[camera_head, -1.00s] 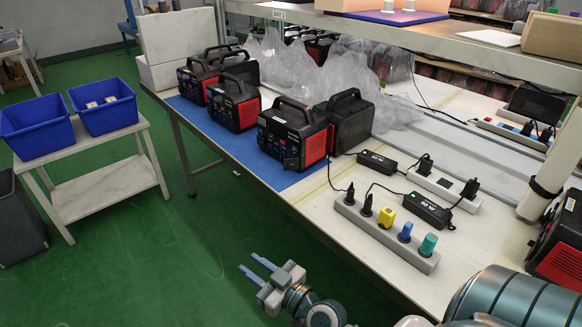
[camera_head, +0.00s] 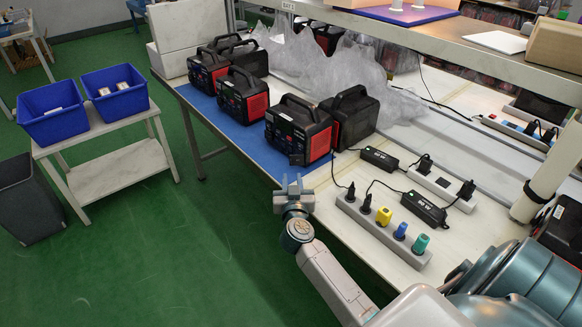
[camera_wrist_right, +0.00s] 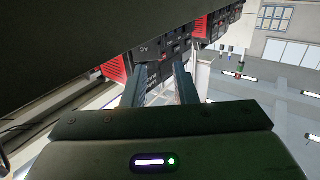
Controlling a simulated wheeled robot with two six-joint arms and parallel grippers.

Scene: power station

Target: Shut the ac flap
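The nearest black and red power station (camera_head: 285,130) stands on the blue mat at the table's front edge. A small dark piece that looks like the AC flap (camera_head: 297,158) shows low on its front; I cannot tell its angle. My right gripper (camera_head: 292,181) is just in front of and below that face, fingers apart and empty. In the right wrist view its two fingers (camera_wrist_right: 160,85) point at a dark front panel with AC lettering (camera_wrist_right: 143,49). Contact cannot be made out. My left gripper is not in view.
Several other power stations (camera_head: 243,97) stand behind on the blue mat (camera_head: 222,127). A power strip (camera_head: 382,230) with colored plugs and black adapters (camera_head: 425,208) lies to the right. Blue bins (camera_head: 52,120) sit on a side bench at left. The green floor in front is clear.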

